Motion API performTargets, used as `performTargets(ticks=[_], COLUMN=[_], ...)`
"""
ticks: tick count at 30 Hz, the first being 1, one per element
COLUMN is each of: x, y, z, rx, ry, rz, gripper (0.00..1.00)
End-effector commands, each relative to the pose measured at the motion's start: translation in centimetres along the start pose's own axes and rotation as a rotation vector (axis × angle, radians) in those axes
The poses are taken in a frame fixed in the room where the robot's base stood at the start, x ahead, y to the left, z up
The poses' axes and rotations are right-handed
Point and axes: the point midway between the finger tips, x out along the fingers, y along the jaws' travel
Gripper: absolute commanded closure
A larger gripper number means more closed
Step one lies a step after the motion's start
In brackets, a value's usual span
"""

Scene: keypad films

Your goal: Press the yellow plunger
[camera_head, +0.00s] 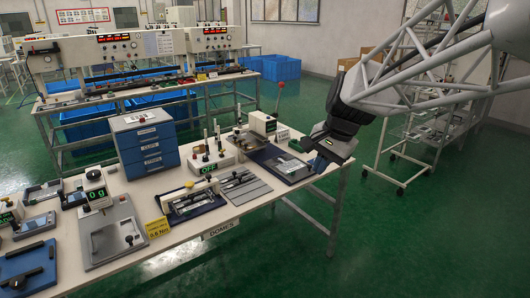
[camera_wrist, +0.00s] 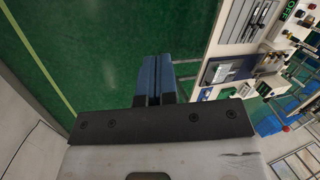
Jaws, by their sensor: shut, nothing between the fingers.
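I cannot make out a clear yellow plunger; the parts on the bench are small. A white box with a green OFF display (camera_head: 208,168) stands mid-bench with several short upright posts on it. In front of it is a dark fixture with a pale cream bar (camera_head: 190,185). My gripper (camera_head: 318,164) is at the bench's right end, in the air, apart from these devices and pointing down. Its blue fingers (camera_wrist: 155,78) are together and empty in the wrist view, over green floor beside the bench.
A blue drawer cabinet (camera_head: 152,158) stands at the back of the bench. A yellow torque sign (camera_head: 157,228) is at the front edge. A silver tray (camera_head: 290,168) lies near my gripper. A grey plate device (camera_head: 112,238) lies left.

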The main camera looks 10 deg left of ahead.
Motion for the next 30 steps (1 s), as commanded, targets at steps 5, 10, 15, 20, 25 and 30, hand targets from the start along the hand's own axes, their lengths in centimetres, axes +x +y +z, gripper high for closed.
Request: performTargets(ticks=[5,10,15,20,25,30], x=[1.2,2.5,4.0,5.5,7.3,9.3], y=[-3.4,-6.6,-9.8,-12.8,-16.1,-19.2], z=[-1.6,-2.9,-4.1,-5.2,-6.1,-7.0], rx=[0.061,0.12,0.181,0.237,0.296,0.356], ry=[-0.036,-0.069,-0.104,-0.137,-0.173,-0.21], rz=[-0.015,-0.029,-0.04,-0.049,-0.055,-0.058], gripper=[1.0,1.0,1.0,1.0,1.0,1.0])
